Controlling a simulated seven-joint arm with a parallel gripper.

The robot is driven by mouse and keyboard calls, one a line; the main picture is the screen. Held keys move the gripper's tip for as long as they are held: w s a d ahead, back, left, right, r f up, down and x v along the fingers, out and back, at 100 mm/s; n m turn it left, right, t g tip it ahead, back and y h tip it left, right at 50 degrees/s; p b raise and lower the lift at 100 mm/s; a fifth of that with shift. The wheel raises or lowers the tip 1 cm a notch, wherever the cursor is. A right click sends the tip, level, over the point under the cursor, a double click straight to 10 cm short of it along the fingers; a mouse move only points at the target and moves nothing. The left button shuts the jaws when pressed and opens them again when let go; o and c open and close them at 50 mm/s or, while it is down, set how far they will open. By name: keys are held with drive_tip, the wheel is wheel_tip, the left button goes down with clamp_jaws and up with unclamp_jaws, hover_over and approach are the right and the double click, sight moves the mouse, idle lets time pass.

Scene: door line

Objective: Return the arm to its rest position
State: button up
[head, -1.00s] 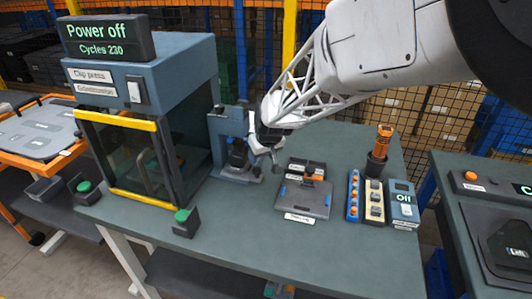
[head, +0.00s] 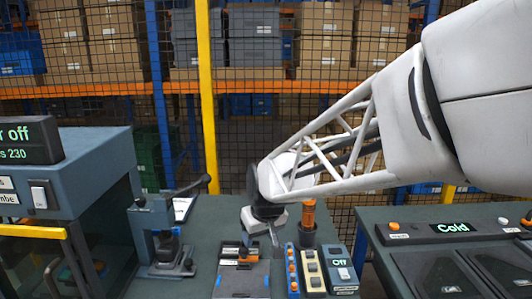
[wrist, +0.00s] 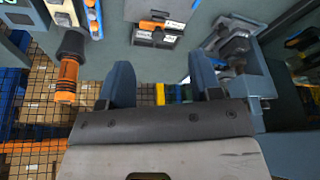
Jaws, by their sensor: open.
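My gripper (head: 262,236) hangs at the end of my white arm, above the back of the table, just over the dark fixture plate (head: 243,277). In the wrist view its two blue-grey fingers (wrist: 160,85) stand apart with nothing between them. The fixture's small block with an orange part (head: 240,252) is close below the gripper in the head view. It also shows beyond the fingertips in the wrist view (wrist: 158,29), apart from them.
A lever press (head: 165,240) stands left of my gripper. An orange-handled tool (head: 308,217) stands in a dark holder to the right, behind the button strips and the "Off" box (head: 341,272). The clip press (head: 70,190) is far left. A "Cold" station (head: 450,228) is at right.

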drive_tip(key=s+d+r+m+h, duration=0.1)
drive_tip(key=s+d+m, duration=0.1)
drive_tip(key=s+d, duration=0.8)
drive_tip(key=s+d+r+m+h, duration=0.1)
drive_tip(key=s+d+r+m, duration=0.1)
drive_tip(key=s+d, duration=0.8)
drive_tip(key=s+m, duration=0.1)
drive_tip(key=s, duration=0.3)
drive_tip(key=shift+s+d+m+g, duration=0.15)
drive_tip(key=shift+s+m+g, duration=0.15)
